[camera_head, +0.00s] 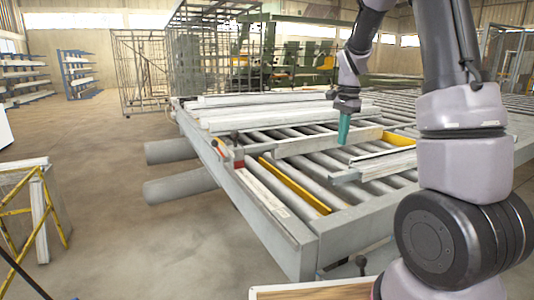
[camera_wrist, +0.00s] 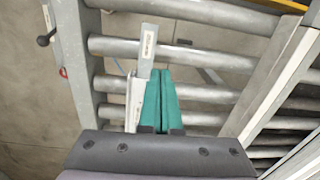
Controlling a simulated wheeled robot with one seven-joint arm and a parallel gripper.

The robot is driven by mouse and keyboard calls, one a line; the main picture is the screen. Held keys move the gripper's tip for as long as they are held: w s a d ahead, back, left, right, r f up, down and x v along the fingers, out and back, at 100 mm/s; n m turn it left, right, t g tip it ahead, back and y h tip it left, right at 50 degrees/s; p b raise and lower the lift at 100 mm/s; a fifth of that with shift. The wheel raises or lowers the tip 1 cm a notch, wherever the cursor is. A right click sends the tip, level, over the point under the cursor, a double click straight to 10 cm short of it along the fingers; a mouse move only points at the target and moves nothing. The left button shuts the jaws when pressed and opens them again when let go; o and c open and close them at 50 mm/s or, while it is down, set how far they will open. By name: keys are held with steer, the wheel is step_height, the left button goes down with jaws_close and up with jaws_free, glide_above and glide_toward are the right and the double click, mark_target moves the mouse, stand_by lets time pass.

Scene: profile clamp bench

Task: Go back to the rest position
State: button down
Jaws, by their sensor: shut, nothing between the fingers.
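My gripper (camera_head: 343,130) hangs from my arm above the roller bench (camera_head: 270,215) in the head view, its green fingers pointing down. In the wrist view the two green fingers of my gripper (camera_wrist: 158,75) lie side by side, shut, with nothing between them. Below them are the grey rollers (camera_wrist: 190,51) and a light metal bar with a small label (camera_wrist: 147,42). The fingers look apart from the bench, though the exact height is hard to tell.
White profiles (camera_head: 255,110) lie on the far part of the bench. Yellow strips (camera_head: 295,185) run between rollers. A yellow-framed rack (camera_head: 20,212) stands at the left. A wire cage (camera_head: 140,70) and shelves (camera_head: 77,72) stand behind. The floor left of the bench is mostly clear.

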steer(key=s+a+r+n+t, duration=0.2)
steer(key=s+r, duration=0.3)
steer(key=s, duration=0.3)
steer(key=s+a+r+n+t+y, duration=0.1)
steer(key=s+r+n, duration=0.3)
steer(key=s, duration=0.4)
steer(key=s+a+r+n+t, duration=0.3)
steer(key=s+r, duration=0.3)
steer(key=s, duration=0.2)
steer(key=shift+s+t+y, duration=0.3)
steer(key=shift+t+y, duration=0.1)
steer(key=shift+t, duration=0.1)
